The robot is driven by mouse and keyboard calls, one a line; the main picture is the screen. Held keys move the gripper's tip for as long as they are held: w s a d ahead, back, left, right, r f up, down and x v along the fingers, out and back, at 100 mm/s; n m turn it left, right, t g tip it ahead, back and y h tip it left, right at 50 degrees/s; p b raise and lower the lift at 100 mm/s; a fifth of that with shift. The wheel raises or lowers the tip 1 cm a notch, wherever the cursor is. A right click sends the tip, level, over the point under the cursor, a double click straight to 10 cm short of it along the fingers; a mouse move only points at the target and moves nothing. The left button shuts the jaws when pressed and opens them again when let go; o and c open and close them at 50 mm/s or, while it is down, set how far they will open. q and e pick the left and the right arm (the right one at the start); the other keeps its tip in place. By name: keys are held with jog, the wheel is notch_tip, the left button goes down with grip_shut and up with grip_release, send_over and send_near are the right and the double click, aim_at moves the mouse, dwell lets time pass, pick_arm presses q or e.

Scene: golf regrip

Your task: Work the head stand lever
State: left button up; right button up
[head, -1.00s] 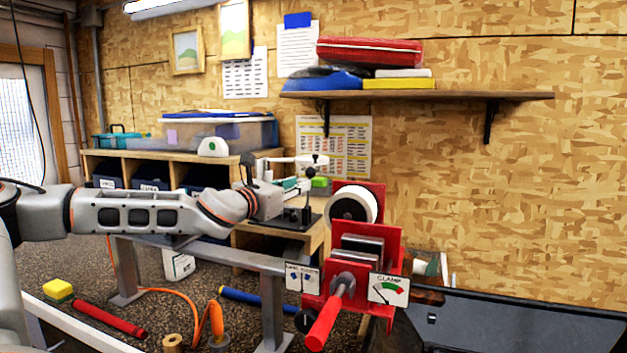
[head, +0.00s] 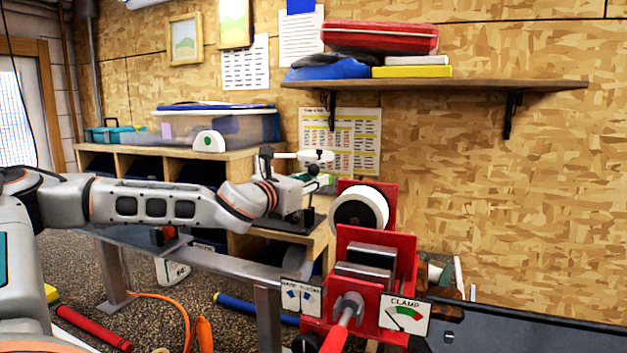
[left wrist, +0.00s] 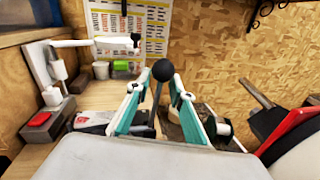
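The head stand, on a dark base plate (head: 290,222), stands on the wooden bench at centre in the head view. Its lever (left wrist: 157,100) is a thin rod topped by a round black knob (left wrist: 160,70) in the left wrist view. My left gripper (head: 312,183) reaches the stand from the left. In the left wrist view its teal-padded fingers (left wrist: 158,84) are apart, one on each side of the lever, with the knob just beyond the tips. I see no firm contact. The gripper body hides the lever's foot. My right gripper is not in view.
A red clamp unit (head: 407,270) with a roll (head: 345,213) and red handle (head: 337,338) stands right of the stand. A white-armed device (left wrist: 95,42) is left of the fingers. A shelf (head: 450,86) hangs above. A dark tray (head: 530,330) lies at lower right.

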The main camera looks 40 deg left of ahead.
pick_arm(q)
jog(key=shift+c, duration=0.5)
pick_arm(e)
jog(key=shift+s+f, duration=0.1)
pick_arm(q)
grip_shut()
